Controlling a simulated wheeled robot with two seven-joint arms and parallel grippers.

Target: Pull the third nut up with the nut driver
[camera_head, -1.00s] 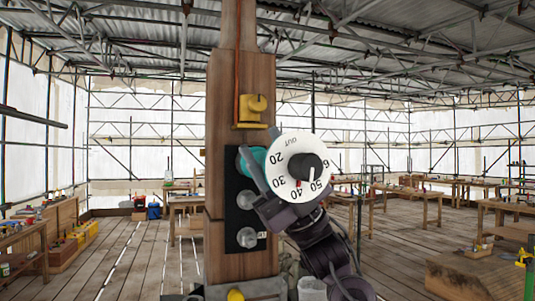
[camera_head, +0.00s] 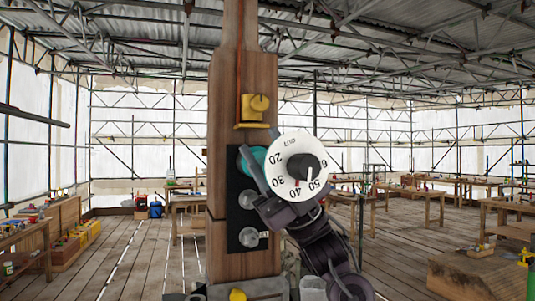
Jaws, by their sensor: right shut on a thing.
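A wooden post (camera_head: 262,80) stands upright in the middle, with a black plate (camera_head: 237,220) on its front. Two round grey nuts show on the plate, a middle one (camera_head: 247,198) and a lower one (camera_head: 249,237). The upper place on the plate is covered by the nut driver. The nut driver has a teal body (camera_head: 258,155) and a white numbered dial (camera_head: 283,147) with a black knob (camera_head: 304,166). My right gripper (camera_head: 257,175) is shut on the driver, with its nose at the plate's upper part. Whether it touches a nut is hidden. My left gripper is not in view.
A yellow bracket (camera_head: 252,110) sits on the post above the plate. Workbenches stand at the left (camera_head: 70,232) and the right (camera_head: 420,197), well back. The plank floor (camera_head: 120,265) around the post is mostly clear. A timber block (camera_head: 465,278) lies at the lower right.

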